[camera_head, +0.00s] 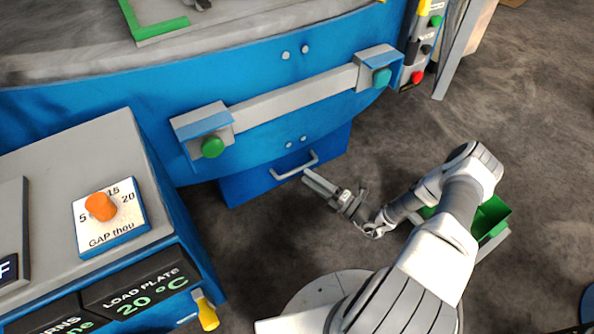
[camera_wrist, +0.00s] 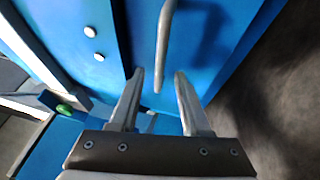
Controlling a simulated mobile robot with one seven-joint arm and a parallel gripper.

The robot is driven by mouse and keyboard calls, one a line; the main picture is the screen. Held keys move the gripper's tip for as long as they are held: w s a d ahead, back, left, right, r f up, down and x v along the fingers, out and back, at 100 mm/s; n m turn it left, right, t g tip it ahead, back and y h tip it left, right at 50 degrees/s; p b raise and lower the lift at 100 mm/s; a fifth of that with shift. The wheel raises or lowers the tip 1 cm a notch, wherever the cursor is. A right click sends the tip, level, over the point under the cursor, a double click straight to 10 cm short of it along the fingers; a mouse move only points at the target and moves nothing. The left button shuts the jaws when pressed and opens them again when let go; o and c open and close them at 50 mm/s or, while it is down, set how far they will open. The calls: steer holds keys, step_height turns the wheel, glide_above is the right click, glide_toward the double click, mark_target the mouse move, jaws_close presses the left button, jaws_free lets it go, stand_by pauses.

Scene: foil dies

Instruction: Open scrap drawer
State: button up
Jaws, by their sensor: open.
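The scrap drawer (camera_head: 240,187) is a blue box front low under the blue machine, with no open gap showing. Its grey bar handle (camera_head: 296,165) runs along the front in the head view. The handle (camera_wrist: 165,40) also shows in the wrist view, where it stands out from the blue drawer face (camera_wrist: 225,35). My gripper (camera_head: 308,176) is open at the right part of the handle. In the wrist view my gripper (camera_wrist: 160,76) has its fingers apart, with the handle's near end in line with the gap between them. I cannot tell whether either finger touches it.
A control cabinet (camera_head: 75,165) with an orange knob (camera_head: 100,206) stands at the left. Above the drawer, a grey bar (camera_head: 295,97) with green buttons crosses the machine. A green bin (camera_head: 490,217) sits on the floor behind my arm. Floor in front of the drawer is otherwise clear.

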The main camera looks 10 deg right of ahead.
mark_target(297, 170)
steer(key=shift+b+x, duration=0.35)
steer(key=shift+x, duration=2.35)
jaws_close()
